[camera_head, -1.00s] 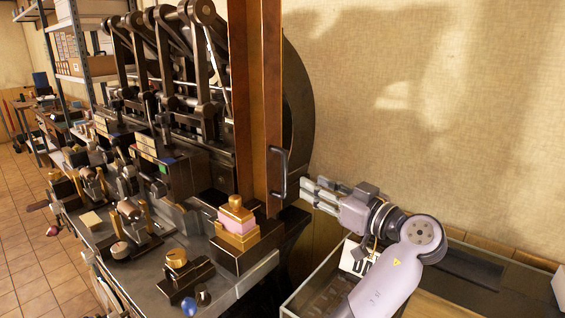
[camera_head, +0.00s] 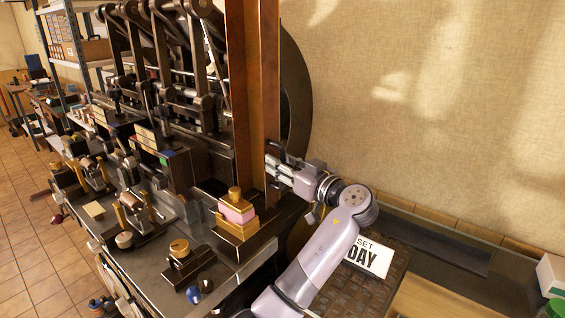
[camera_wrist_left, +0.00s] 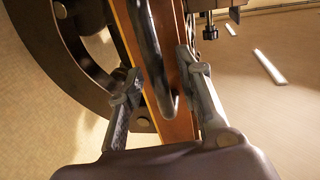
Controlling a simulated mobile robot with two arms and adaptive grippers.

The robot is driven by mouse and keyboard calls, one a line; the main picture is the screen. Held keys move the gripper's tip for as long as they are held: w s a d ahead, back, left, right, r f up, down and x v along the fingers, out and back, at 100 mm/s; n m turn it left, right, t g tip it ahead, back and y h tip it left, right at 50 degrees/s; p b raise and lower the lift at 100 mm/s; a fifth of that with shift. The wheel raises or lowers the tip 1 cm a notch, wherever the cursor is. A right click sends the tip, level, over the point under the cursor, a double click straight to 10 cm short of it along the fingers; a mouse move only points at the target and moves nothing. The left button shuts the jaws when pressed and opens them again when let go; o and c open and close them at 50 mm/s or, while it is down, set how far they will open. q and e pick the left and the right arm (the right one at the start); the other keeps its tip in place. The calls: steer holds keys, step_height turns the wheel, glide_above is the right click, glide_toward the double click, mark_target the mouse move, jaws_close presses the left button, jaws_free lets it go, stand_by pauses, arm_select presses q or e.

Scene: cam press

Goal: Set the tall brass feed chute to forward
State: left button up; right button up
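The tall brass feed chute (camera_head: 270,80) stands upright at the right end of the press, a long brownish channel running out of the top of the head view. Its dark bar handle (camera_head: 284,148) is on the right side, largely covered by my left gripper (camera_head: 272,167). In the left wrist view the handle (camera_wrist_left: 152,45) runs between the two fingers of the left gripper (camera_wrist_left: 158,72), with the chute (camera_wrist_left: 172,70) behind it. The fingers are apart, one on each side of the handle, with visible gaps. My right gripper is not in view.
A dark flywheel (camera_head: 298,90) is behind the chute. A brass block with a pink piece (camera_head: 236,213) sits on the press bed left of the gripper. The wall side is open.

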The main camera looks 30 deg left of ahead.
arm_select(q)
jaws_close()
stand_by(0.7)
